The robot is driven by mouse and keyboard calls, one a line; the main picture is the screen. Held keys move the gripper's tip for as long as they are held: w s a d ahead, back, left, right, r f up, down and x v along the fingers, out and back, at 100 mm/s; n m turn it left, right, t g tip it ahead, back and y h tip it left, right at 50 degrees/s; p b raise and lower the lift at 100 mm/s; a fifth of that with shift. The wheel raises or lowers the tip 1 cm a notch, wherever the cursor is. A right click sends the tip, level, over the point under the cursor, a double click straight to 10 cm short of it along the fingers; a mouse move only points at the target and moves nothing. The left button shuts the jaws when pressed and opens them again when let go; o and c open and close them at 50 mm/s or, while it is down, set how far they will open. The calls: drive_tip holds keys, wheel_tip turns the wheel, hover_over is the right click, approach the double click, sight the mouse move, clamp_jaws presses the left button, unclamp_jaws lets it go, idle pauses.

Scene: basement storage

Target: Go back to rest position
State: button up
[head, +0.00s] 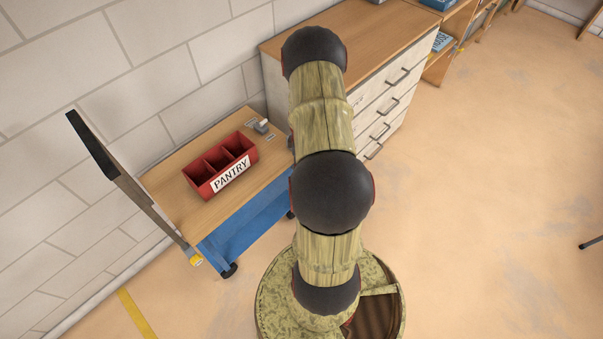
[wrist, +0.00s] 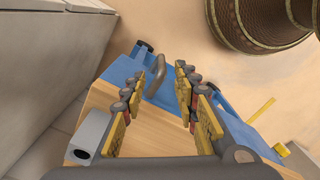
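My gripper shows in the wrist view (wrist: 169,78). Its two yellow-padded fingers stand apart with a clear gap, and I see nothing held between them. In the head view the gripper is hidden behind my arm, which rises through the middle of the picture. In the wrist view the fingers are over the wooden top of a blue cart (wrist: 150,135).
The blue cart (head: 247,222) stands left of my arm by the block wall. On its top are a red divided PANTRY bin (head: 205,187) and a small grey object (head: 262,127). A drawer cabinet (head: 385,100) stands behind. The floor at right is mostly clear.

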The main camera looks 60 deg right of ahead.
drive_tip(key=shift+r, duration=0.95)
